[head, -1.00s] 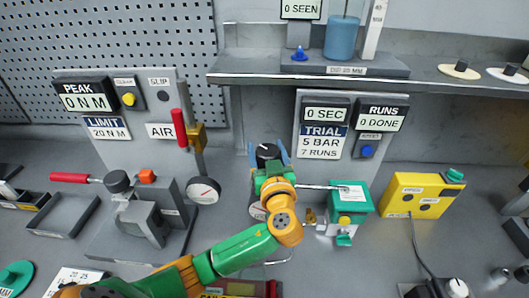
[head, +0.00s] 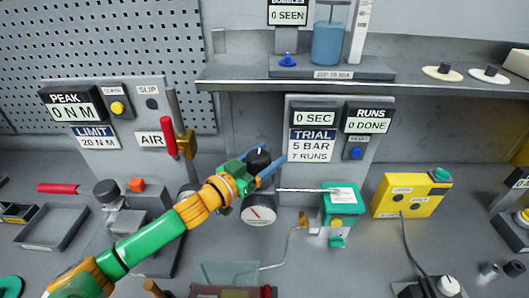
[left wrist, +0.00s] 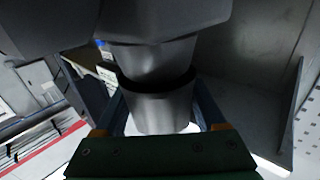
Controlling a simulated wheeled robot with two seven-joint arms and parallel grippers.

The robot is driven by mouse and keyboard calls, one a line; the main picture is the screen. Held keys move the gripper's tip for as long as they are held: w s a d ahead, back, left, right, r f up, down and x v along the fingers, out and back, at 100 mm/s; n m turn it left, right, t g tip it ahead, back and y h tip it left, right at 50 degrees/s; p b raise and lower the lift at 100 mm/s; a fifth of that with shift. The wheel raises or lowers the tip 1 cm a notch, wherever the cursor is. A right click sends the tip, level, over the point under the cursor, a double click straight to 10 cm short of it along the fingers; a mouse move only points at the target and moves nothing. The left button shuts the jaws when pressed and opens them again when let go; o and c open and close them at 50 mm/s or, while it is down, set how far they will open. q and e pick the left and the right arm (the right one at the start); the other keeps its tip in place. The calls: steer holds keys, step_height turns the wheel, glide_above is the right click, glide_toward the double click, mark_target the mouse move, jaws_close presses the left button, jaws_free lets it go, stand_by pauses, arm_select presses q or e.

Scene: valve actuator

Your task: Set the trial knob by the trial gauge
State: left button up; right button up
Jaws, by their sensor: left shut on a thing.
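The black trial knob (head: 258,160) stands above the white round trial gauge (head: 258,214) in the head view. My left gripper (head: 268,160) reaches it from the lower left, with its blue fingers on either side, shut on the knob. In the left wrist view the dark round knob (left wrist: 160,105) fills the space between the fingers. The gauge has a red needle; its scale is too small to read. The trial sign (head: 312,145) reads 5 BAR, 7 RUNS. My right gripper is not in view.
A green box (head: 340,205) with a thin rod and a yellow box (head: 410,195) stand to the right. The runs display (head: 368,120) reads 0 DONE. A shelf (head: 340,84) overhangs behind. A red-handled tool (head: 65,188) lies at left.

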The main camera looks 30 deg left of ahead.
arm_select(q)
steer(key=m+h, duration=0.1)
steer(key=m+g+h, duration=0.1)
steer(key=h, duration=0.1)
steer(key=m+g+h, duration=0.1)
steer(key=shift+s+d+r+m+h, duration=0.1)
steer(key=shift+d+m+h, duration=0.2)
steer(key=shift+h, duration=0.1)
steer(key=shift+s+d+m+g+h, duration=0.2)
steer(key=shift+m+g+h, duration=0.55)
steer(key=shift+g+h, duration=0.2)
steer(key=shift+s+d+m+g+h, duration=0.15)
steer(key=shift+m+g+h, duration=0.6)
steer(key=shift+g+h, duration=0.15)
steer(key=shift+h, duration=0.25)
steer(key=o, duration=1.3)
steer(key=shift+s+a+f, duration=0.15)
steer(key=shift+a+f, duration=0.1)
steer(key=b+v, duration=0.4)
steer(key=v, duration=0.2)
steer(key=shift+s, duration=0.1)
steer(key=shift+a+r, duration=0.1)
steer(key=shift+r, duration=0.1)
